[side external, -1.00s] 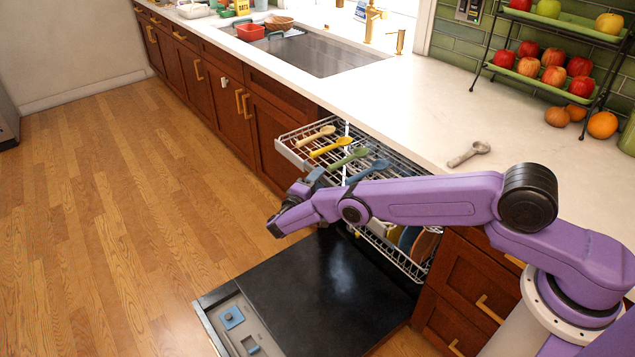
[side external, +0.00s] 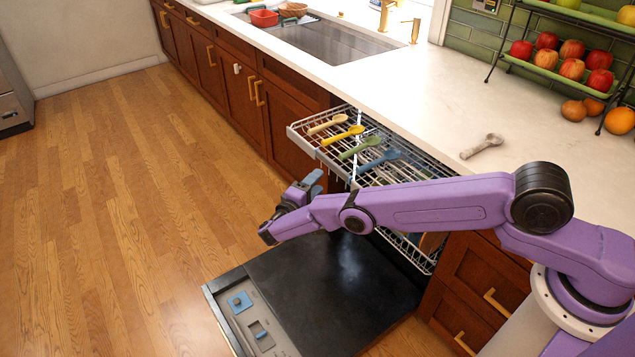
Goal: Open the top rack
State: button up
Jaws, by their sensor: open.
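The top rack (side external: 304,147) is a white wire rack with a pale front panel. It stands pulled out from under the counter, and I cannot tell whether it is at full travel. Several spoons lie across it: a tan one (side external: 327,125), a yellow one (side external: 342,136), a green one (side external: 360,148) and a blue one (side external: 378,161). My gripper (side external: 312,182) is open and empty. Its grey fingers are just in front of the rack's near front corner, over the lowered door. The near side of the rack is partly hidden by my arm.
The dishwasher door (side external: 335,285) lies folded down, with its control strip (side external: 245,315) at the outer edge. A lower rack (side external: 412,252) with dishes shows below my arm. A grey spoon (side external: 482,147) lies on the counter (side external: 440,105). The wooden floor (side external: 120,200) at left is clear.

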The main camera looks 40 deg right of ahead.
jog(key=a, duration=0.1)
jog(key=n+t+y, duration=0.4)
jog(key=t, duration=0.2)
send_near(332, 167)
jog(key=x, duration=0.9)
jog(key=shift+d, duration=0.15)
dwell(0.4)
